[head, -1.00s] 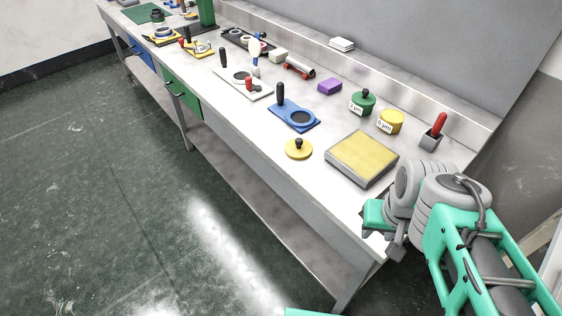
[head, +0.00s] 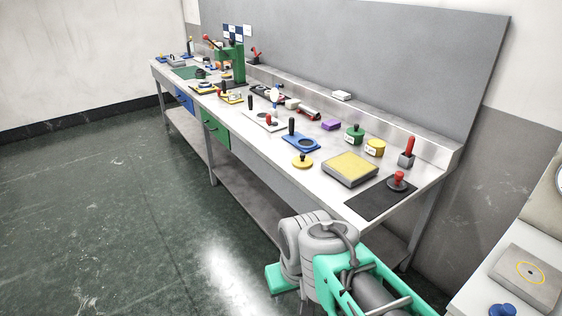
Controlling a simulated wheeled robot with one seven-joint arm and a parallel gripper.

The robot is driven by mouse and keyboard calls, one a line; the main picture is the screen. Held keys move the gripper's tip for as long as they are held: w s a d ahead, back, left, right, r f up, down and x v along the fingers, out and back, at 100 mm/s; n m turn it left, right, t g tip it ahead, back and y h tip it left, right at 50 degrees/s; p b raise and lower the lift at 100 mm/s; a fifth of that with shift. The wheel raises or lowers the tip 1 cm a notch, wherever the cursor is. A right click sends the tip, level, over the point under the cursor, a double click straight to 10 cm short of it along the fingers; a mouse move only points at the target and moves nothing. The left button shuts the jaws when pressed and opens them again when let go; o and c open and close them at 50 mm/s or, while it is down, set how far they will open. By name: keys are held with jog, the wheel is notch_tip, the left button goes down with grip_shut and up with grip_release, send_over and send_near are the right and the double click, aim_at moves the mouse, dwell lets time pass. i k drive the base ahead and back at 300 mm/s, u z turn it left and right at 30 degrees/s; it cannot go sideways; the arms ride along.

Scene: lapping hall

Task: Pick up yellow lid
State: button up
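The yellow lid (head: 302,161), a flat round disc with a dark knob, lies on the workbench (head: 270,150) near its front edge. It sits left of a square yellow-topped block and in front of a blue plate. A yellow jar (head: 375,148) with a white label stands open-looking farther back to the right; its top has no knob. My arm (head: 325,255) is folded at the lower middle, in front of the bench and apart from the lid. My gripper's fingers do not show.
The yellow-topped block (head: 350,168), blue plate (head: 301,143), green jar (head: 354,134) and purple block (head: 330,125) stand around the lid. A red-knobbed piece (head: 398,181) is on a dark mat (head: 372,204). Another table (head: 475,290) is at right. Floor at left is clear.

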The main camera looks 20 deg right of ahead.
aim_at(302, 160)
jog(key=u, duration=0.75)
jog(key=i, duration=2.05)
jog(key=z, duration=1.1)
jog(key=i, duration=0.8)
jog(key=z, duration=0.95)
